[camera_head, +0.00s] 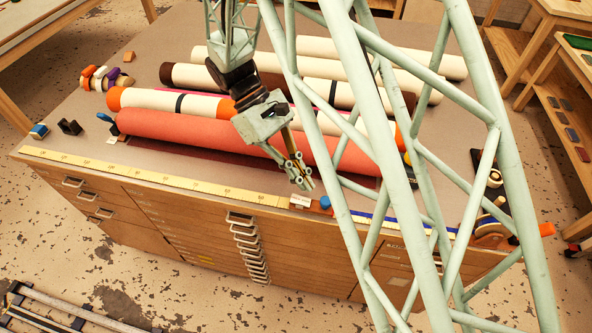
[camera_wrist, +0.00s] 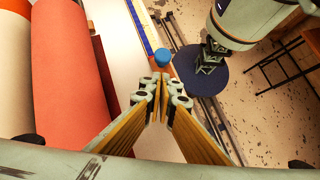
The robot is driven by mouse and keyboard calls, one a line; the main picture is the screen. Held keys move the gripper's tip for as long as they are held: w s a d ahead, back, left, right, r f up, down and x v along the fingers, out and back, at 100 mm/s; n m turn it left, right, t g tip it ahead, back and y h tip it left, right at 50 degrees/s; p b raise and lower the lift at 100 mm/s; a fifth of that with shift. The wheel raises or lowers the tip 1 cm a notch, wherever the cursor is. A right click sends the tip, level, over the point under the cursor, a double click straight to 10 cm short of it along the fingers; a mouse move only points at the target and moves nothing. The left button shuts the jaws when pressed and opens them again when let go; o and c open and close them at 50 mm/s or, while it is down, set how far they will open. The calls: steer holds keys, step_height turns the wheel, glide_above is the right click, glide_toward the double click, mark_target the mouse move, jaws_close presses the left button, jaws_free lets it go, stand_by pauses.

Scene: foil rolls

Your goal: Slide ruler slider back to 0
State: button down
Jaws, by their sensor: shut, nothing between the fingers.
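A long ruler (camera_head: 150,172) runs along the front edge of the cabinet top. Its left stretch is yellow and its right stretch (camera_head: 400,222) is blue and white. The slider has a round blue knob (camera_head: 325,202), with a small white block (camera_head: 300,201) to its left. In the wrist view the blue knob (camera_wrist: 162,57) lies just beyond my fingertips, with a stretch of the blue ruler (camera_wrist: 140,25) past it. My gripper (camera_head: 303,181) is shut and empty, pointing down near the front edge, slightly left of the knob. They look apart, but the height gap is unclear.
A large red roll (camera_head: 200,130) lies close behind my gripper, with several white rolls (camera_head: 215,77) further back. Small objects (camera_head: 70,127) stand at the left end, and an orange-ended tool (camera_head: 546,230) is at the right. My green lattice arm hides part of the ruler's right side.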

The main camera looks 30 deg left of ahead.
mark_target(313, 199)
steer(key=shift+s+d+f, duration=0.1)
steer(key=shift+d+f, duration=0.05)
steer(key=shift+d, duration=1.25)
steer(key=shift+d, duration=0.1)
